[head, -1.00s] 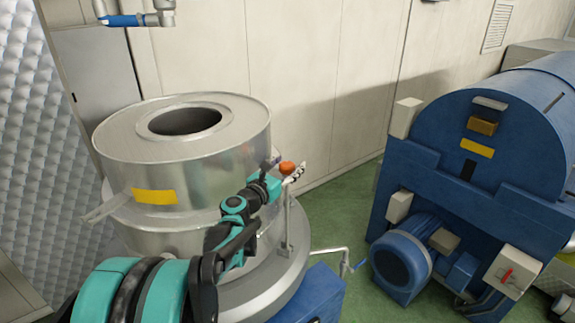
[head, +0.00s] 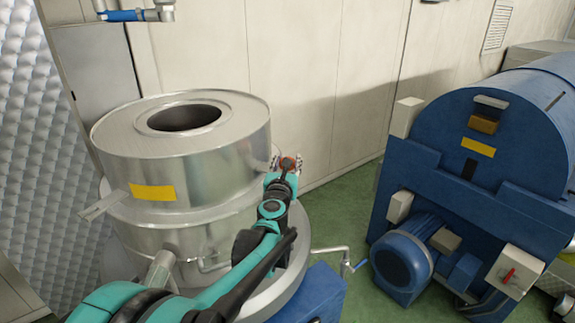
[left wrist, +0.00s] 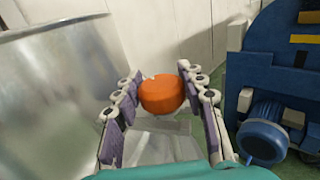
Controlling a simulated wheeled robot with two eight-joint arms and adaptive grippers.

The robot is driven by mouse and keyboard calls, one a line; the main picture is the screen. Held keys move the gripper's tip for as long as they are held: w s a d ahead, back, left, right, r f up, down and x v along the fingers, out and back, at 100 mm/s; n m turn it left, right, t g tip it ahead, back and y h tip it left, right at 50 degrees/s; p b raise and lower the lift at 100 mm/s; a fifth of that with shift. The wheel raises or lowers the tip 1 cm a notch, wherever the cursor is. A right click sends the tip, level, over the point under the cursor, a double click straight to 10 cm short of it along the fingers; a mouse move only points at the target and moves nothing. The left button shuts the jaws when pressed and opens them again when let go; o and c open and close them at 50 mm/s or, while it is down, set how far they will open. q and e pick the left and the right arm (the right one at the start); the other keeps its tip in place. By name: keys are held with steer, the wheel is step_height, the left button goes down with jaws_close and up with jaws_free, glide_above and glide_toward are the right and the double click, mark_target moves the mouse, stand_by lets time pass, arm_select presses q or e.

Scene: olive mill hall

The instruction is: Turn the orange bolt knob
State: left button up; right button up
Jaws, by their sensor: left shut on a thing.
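The orange bolt knob (left wrist: 162,95) sits between the two fingers of my left gripper (left wrist: 160,92) in the left wrist view. The fingers, with purple pads, are shut on it from both sides. The knob's mount is mostly hidden by my gripper and arm. My right gripper is not in view.
The round steel vessel with a yellow label (head: 153,192) stands close left of my arm. A bent pipe with a blue lever (head: 360,266) lies right of its base. A blue machine (head: 480,150) with a motor (head: 400,262) stands further right. Green floor (head: 345,215) lies between them.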

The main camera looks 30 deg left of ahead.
arm_select(q)
steer(key=shift+n+y, duration=0.4)
steer(key=shift+y, duration=0.1)
steer(key=o, duration=1.2)
steer(key=shift+a, duration=0.1)
steer(key=v, duration=1.2)
steer(key=shift+r, duration=0.15)
steer(key=shift+c, duration=0.3)
